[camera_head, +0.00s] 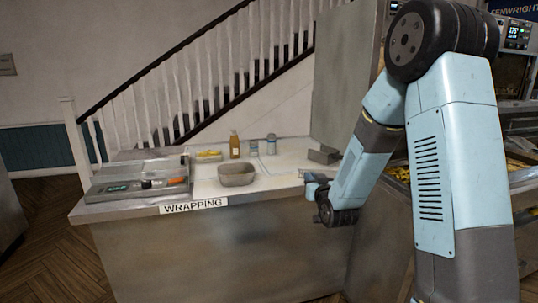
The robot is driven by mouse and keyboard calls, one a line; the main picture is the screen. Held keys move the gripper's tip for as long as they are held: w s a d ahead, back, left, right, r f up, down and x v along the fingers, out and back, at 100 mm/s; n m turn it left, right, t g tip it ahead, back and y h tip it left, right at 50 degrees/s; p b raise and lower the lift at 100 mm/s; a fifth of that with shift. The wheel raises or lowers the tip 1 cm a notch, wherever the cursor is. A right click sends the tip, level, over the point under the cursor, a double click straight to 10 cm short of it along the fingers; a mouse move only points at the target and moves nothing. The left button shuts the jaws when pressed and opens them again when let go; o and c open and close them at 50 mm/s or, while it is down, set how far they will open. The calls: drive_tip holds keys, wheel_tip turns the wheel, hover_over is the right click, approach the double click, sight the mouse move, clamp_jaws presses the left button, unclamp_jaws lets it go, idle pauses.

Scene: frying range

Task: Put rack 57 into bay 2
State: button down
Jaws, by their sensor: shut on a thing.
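My gripper (314,180) is at the front right edge of the wrapping counter (190,209), low beside its top. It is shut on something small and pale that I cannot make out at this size. I cannot pick out a rack marked 57. No bay marked 2 is readable. The frying range (515,178) is at the right, partly hidden behind my arm, with golden food in it and a lit display (517,32) above.
A stair railing is behind. Wooden floor (60,245) is clear at left.

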drive_tip(key=d+f+m+h, duration=0.1)
drive_tip(key=d+f, duration=0.3)
drive_tip(key=f, duration=0.7)
drive_tip(key=d+f+m+h, duration=0.1)
drive_tip(key=d+f, duration=0.4)
drive_tip(key=f, duration=0.6)
drive_tip(key=shift+s+d+h, duration=0.2)
drive_tip(key=shift+d+h, duration=0.1)
drive_tip(key=shift+h, duration=0.4)
